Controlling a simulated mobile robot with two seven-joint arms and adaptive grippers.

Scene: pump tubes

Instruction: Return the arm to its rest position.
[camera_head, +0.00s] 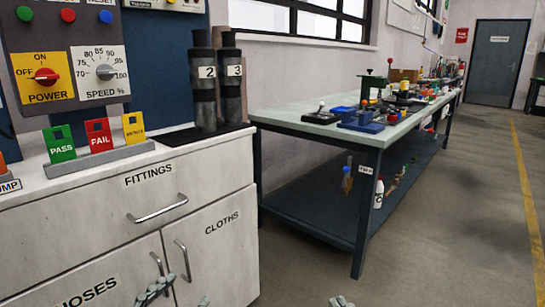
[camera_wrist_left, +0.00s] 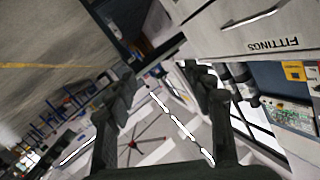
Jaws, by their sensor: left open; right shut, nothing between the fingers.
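My left gripper (camera_head: 178,292) shows at the bottom edge of the head view, in front of the cabinet doors. In the left wrist view its two dark fingers (camera_wrist_left: 160,75) stand wide apart with nothing between them. My right gripper (camera_head: 342,301) shows only its tips at the bottom edge, over the floor. It is shut and empty. Most of both arms is out of the picture. Two dark pump tubes, labelled 2 (camera_head: 205,91) and 3 (camera_head: 231,85), stand upright side by side on the cabinet top, apart from both grippers.
The white cabinet (camera_head: 90,235) has a closed FITTINGS drawer (camera_head: 157,205) and closed doors. PASS (camera_head: 59,142), FAIL (camera_head: 99,135) and yellow (camera_head: 134,127) cards stand on it near a control panel (camera_head: 75,72). A long workbench (camera_head: 300,124) holds tools. The floor at right is clear.

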